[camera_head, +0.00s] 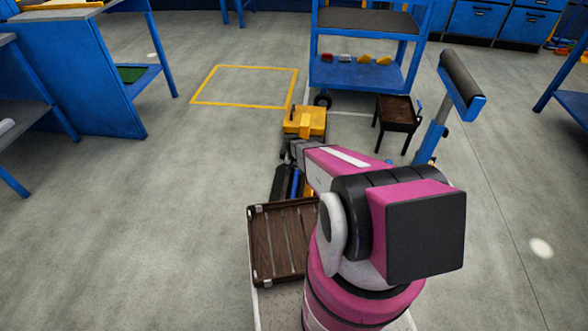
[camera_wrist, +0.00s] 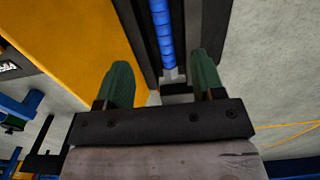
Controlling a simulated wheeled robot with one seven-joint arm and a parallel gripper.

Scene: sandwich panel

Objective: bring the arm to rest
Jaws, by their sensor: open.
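My gripper (camera_wrist: 162,82) shows in the wrist view with its two green fingers apart and nothing between their tips. Beyond the fingers is a blue ribbed rod (camera_wrist: 161,30) between dark rails. A yellow surface (camera_wrist: 80,35) fills the upper left of that view. In the head view my pink arm reaches forward from the lower right. Its far end is close to a yellow block-shaped thing (camera_head: 304,120); I cannot tell whether they touch. The fingers are not clear in the head view.
A brown slatted tray (camera_head: 268,262) lies left of my arm's base. A small dark stand (camera_head: 397,113) and a blue roller stand (camera_head: 436,130) are to the right. A blue cart (camera_head: 355,73) stands behind. The floor at left is clear, with a yellow-outlined square (camera_head: 240,67).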

